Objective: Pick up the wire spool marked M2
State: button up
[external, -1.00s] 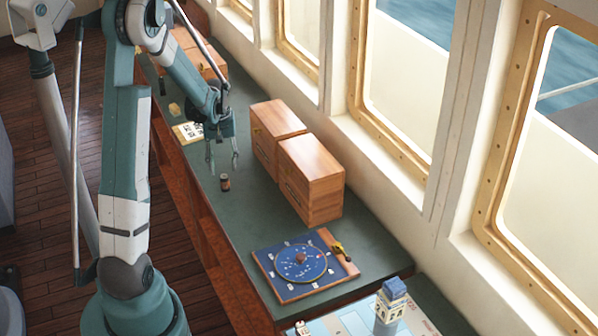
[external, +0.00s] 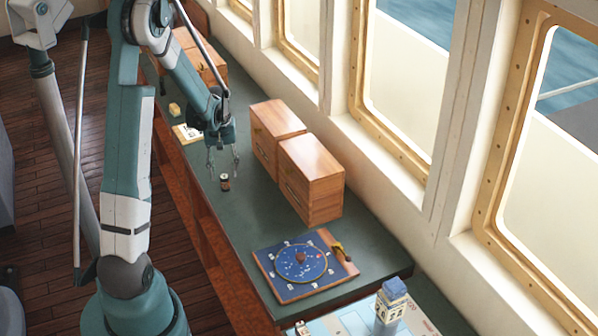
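Two wooden drawer boxes (external: 311,179) stand right of my gripper. A white card (external: 187,133) and yellow block (external: 174,109) lie farther back. Counter (external: 232,222) is clear before the spool.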

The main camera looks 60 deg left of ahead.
aim_at(224, 176)
jog(key=shift+f, duration=0.15)
jog(key=shift+f+p, duration=0.35)
jog(key=shift+f, duration=2.1)
jog(key=c, duration=1)
